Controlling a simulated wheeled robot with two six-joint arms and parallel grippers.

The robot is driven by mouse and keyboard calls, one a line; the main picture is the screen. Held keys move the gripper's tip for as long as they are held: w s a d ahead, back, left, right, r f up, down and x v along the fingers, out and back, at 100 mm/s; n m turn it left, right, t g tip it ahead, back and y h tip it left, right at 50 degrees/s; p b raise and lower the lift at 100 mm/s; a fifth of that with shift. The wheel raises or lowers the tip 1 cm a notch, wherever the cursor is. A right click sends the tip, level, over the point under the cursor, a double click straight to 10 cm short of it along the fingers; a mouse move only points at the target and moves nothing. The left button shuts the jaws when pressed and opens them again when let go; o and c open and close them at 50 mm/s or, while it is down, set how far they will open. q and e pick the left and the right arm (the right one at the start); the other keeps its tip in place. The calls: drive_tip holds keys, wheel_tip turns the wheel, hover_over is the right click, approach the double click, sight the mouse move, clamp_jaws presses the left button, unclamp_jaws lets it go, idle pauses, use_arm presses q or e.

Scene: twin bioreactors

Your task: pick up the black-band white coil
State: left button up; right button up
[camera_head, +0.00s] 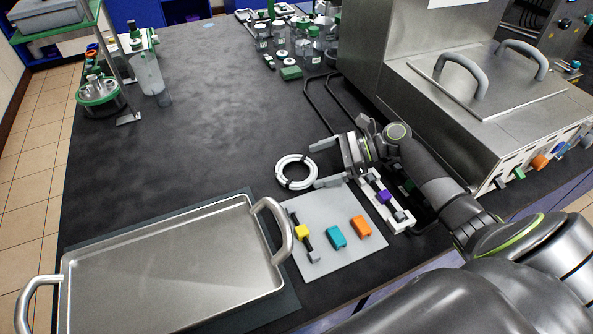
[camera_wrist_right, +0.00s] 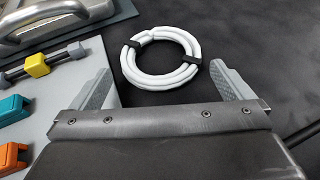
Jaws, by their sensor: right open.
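The white coil with black bands (camera_head: 281,170) lies flat on the dark bench, just beyond the grey mat. My right gripper (camera_head: 319,165) is beside it on its right, with the fingers pointing toward the coil. In the right wrist view, the coil (camera_wrist_right: 151,62) lies ahead of the right gripper (camera_wrist_right: 168,88), roughly between its two spread fingers. The gripper is open and holds nothing. Two black bands show on the ring, one on each side. My left gripper is not in view.
A grey mat (camera_head: 323,262) with yellow, teal and orange clips lies near the coil. A metal tray (camera_head: 170,270) with raised handles is at left. A white rack (camera_head: 375,195) stands under my right arm. A steel bath (camera_head: 480,100) is at right.

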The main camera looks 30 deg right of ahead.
sight(306, 173)
drive_tip(key=x, duration=0.4)
drive_tip(key=shift+w+a, duration=0.1)
drive_tip(key=shift+c, duration=0.3)
drive_tip(key=c, duration=0.6)
